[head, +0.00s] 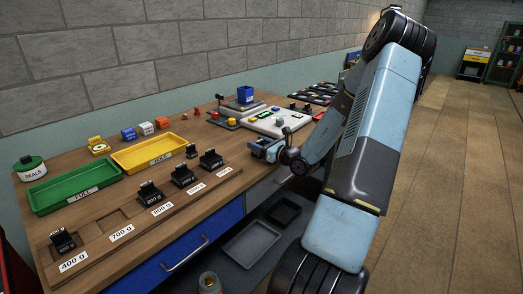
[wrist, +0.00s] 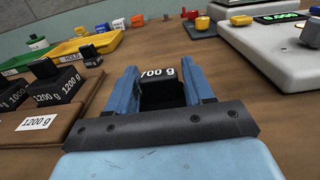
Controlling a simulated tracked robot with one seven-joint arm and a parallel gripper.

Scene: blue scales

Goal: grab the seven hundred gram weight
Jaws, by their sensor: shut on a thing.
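The black weight (wrist: 162,92) marked 700 g is between the fingers of my gripper (wrist: 162,85) in the wrist view. The gripper is shut on it. In the head view my gripper (head: 265,148) is over the table's front edge, right of the weight rack (head: 95,262). The weight is largely hidden by the gripper there. The rack's recess (head: 115,221) behind the 700 g label is empty. Other black weights stand in the rack, including the 400 g weight (head: 62,240) at the near end and a 1200 g weight (head: 211,160) at the far end.
A green FULL tray (head: 75,186) and a yellow HOLD tray (head: 148,153) lie behind the rack. A black weight (head: 192,151) is at the yellow tray's right end. A white scale (head: 278,124) with a lit display stands beyond my gripper. Bare wood lies between rack and scale.

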